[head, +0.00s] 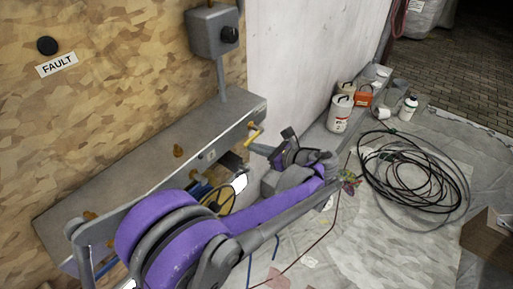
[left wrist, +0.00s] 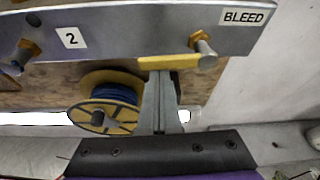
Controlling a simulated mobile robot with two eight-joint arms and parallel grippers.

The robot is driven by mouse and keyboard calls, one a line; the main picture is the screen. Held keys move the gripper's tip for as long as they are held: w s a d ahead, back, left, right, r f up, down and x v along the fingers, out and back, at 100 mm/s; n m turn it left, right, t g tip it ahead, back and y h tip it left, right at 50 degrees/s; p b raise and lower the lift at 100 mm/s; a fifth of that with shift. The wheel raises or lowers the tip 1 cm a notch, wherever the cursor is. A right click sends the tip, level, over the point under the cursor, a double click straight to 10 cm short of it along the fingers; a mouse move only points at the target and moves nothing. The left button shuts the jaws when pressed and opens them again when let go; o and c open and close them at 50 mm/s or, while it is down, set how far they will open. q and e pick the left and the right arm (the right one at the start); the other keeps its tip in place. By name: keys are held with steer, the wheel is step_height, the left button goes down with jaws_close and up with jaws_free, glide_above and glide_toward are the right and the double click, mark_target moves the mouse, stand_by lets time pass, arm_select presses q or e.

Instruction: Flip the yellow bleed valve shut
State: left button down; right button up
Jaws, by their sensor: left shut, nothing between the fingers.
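The yellow bleed valve lever (left wrist: 180,63) sits on a metal stem under the grey manifold, below the BLEED label (left wrist: 244,17). In the left wrist view the lever lies nearly level, pointing left from its stem. In the head view the lever (head: 254,134) shows at the right end of the manifold. My left gripper (left wrist: 160,76) is shut and empty. Its fingertips overlap the lever's lower edge in the left wrist view; I cannot tell whether they touch. In the head view the gripper (head: 254,148) is just below the lever. My right gripper is out of view.
The grey manifold (head: 150,165) runs along the wooden panel with other brass fittings. A yellow reel of blue cable (left wrist: 105,104) is beyond my fingers. Bottles and cans (head: 341,112) stand by the white wall. A black cable coil (head: 412,180) lies on the sheeted floor.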

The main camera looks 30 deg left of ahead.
arm_select(q)
steer(key=shift+r, duration=0.1)
stand_by(0.5)
step_height(320, 180, down, 5)
steer(key=b, duration=0.3)
steer(key=w+r+p+v, duration=0.1)
steer(key=v, duration=0.9)
steer(key=shift+s, duration=0.45)
steer(key=shift+s+r, duration=0.1)
steer(key=s+a+n+h+p, duration=0.2)
steer(key=s+n+h+p, duration=0.45)
steer(key=s, duration=0.45)
steer(key=s+d+n+t+h+p, duration=0.4)
steer(key=s+d+n+h, duration=0.3)
steer(key=n, duration=0.4)
steer(key=shift+s+d+n+h+p, duration=0.2)
steer(key=shift+s+n+h+p, duration=0.15)
steer(key=shift+s+p, duration=0.2)
